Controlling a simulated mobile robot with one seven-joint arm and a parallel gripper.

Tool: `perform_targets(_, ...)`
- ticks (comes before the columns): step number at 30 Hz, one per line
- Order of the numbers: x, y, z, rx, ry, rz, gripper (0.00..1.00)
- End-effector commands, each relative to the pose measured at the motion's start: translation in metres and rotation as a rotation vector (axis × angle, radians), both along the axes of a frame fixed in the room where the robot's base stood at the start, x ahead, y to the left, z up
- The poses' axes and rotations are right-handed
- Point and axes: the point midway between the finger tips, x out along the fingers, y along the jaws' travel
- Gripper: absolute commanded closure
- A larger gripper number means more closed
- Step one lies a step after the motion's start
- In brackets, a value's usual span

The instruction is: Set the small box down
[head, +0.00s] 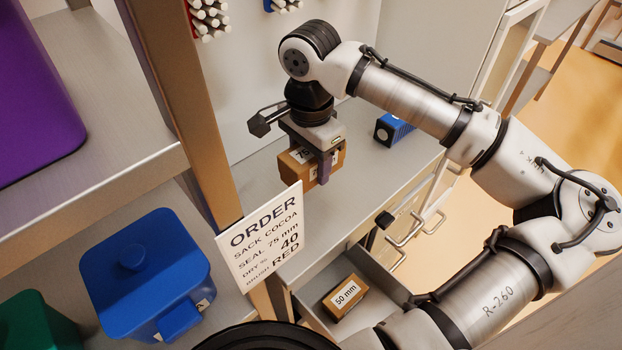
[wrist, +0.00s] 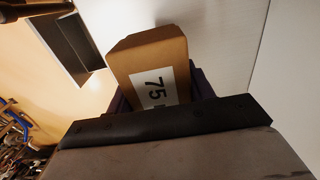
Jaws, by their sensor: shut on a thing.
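My gripper (head: 318,160) is shut on a small brown box (head: 297,170) over the grey counter (head: 345,185). In the wrist view the box (wrist: 150,60) has a white label reading "75". Its far end sticks out beyond the dark fingers. From the head view I cannot tell whether the box's underside touches the counter or hangs a little above it.
An open drawer (head: 372,275) below the counter holds a brown box (head: 345,297) labelled "50 mm". A small blue item (head: 392,130) sits at the back of the counter. An order sign (head: 262,235) reads "SEAL 75 mm". A blue lidded bin (head: 145,270) stands at left.

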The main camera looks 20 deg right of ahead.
Motion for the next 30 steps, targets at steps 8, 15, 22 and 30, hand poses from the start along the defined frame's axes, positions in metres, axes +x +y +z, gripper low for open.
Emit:
perform_targets(8, 0.000, 0.000, -0.032, 0.000, 0.001, 0.000, 0.73)
perform_targets(15, 0.000, 0.000, -0.063, 0.001, 0.001, 0.000, 0.73)
perform_targets(22, 0.000, 0.000, -0.067, 0.000, -0.001, 0.000, 0.73)
perform_targets(30, 0.000, 0.000, -0.071, -0.001, 0.000, 0.000, 0.42)
